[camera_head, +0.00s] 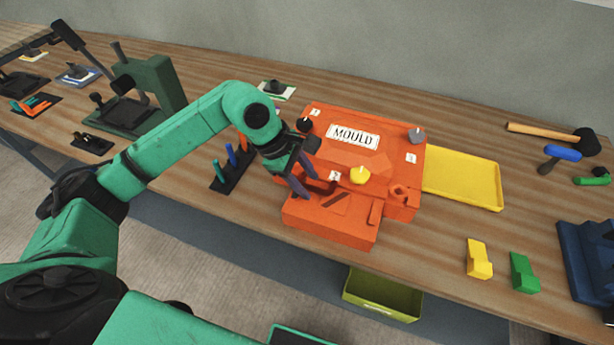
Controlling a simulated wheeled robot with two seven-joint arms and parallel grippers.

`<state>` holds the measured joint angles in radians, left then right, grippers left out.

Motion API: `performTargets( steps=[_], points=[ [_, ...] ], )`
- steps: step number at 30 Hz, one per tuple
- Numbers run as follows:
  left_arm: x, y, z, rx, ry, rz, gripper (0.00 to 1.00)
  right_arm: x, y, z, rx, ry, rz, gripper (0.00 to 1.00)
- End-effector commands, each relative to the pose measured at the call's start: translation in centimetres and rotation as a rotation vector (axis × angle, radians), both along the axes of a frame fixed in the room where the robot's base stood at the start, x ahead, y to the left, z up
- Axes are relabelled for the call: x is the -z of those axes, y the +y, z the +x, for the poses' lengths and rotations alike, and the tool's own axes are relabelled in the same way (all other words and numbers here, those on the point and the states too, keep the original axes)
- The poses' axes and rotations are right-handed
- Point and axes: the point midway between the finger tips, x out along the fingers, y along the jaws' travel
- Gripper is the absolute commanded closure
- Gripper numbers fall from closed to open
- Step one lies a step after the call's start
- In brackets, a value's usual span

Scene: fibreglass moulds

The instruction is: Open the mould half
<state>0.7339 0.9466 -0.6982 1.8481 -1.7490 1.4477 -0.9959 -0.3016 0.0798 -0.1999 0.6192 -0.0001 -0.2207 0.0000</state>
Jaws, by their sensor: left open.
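The orange mould (385,143) sits on the workbench in the middle of the head view, with a white "MOULD" label on its top face. Its upper part lies flat, and a lower orange block (330,222) juts out at the front. A yellow knob (360,175), a grey knob (416,135) and a black knob (304,124) stand on the top, near small white number tags. My left gripper (306,172) is open at the mould's front left edge, close to a dark red handle-like part. Whether it touches is unclear. My right gripper is not in view.
A yellow tray (463,178) lies right of the mould. A black rack (233,170) with coloured pegs stands left. Yellow (479,260) and green (523,272) blocks lie front right. A mallet (550,135) lies at the back right. A green bin (382,294) is below the bench edge.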

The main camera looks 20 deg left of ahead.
Motion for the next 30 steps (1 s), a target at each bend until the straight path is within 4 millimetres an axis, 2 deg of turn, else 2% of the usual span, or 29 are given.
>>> performTargets(
  steps=[8, 9, 12, 30],
  points=[
    [0.38, -0.15, 0.05, 0.0, 0.0, 0.0, 0.5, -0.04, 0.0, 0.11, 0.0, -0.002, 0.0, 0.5],
    [0.37, -0.15, 0.05, 0.0, 0.0, 0.0, 0.66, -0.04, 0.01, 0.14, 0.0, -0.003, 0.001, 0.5],
    [0.35, -0.14, 0.06, 0.0, 0.0, 0.0, 1.0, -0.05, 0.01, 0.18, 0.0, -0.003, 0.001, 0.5],
    [0.26, -0.14, 0.07, 0.0, -0.001, -0.001, 1.0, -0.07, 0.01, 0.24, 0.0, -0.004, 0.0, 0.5]
  ],
)
